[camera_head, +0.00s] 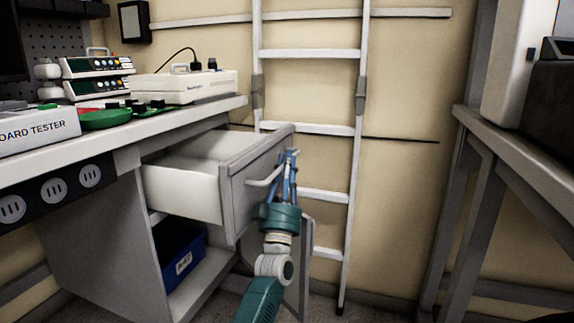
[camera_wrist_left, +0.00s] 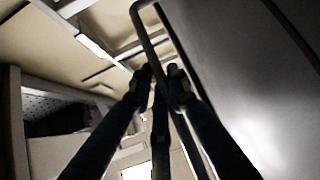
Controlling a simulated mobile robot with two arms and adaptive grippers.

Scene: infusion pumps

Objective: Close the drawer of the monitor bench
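The monitor bench (camera_head: 225,106) stands at the left, with its grey-fronted drawer (camera_head: 262,208) pulled well out. The drawer's pale inside looks empty where it shows. A bar handle (camera_head: 262,181) runs across its front. My left gripper (camera_head: 291,160) is at the right end of this handle, with its fingers pointing up. In the left wrist view, the dark fingers (camera_wrist_left: 161,80) draw together around the handle bar (camera_wrist_left: 186,135), and the drawer front (camera_wrist_left: 250,70) fills the right side. The exact finger contact is dark and hard to see. My right gripper is not in view.
Below the drawer is an open compartment with a blue bin (camera_head: 181,258); a cabinet door (camera_head: 306,265) stands open beside it. Pumps (camera_head: 98,75) and a white device (camera_head: 190,86) sit on the bench. A ladder (camera_head: 345,185) leans behind; another table (camera_head: 500,160) stands right.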

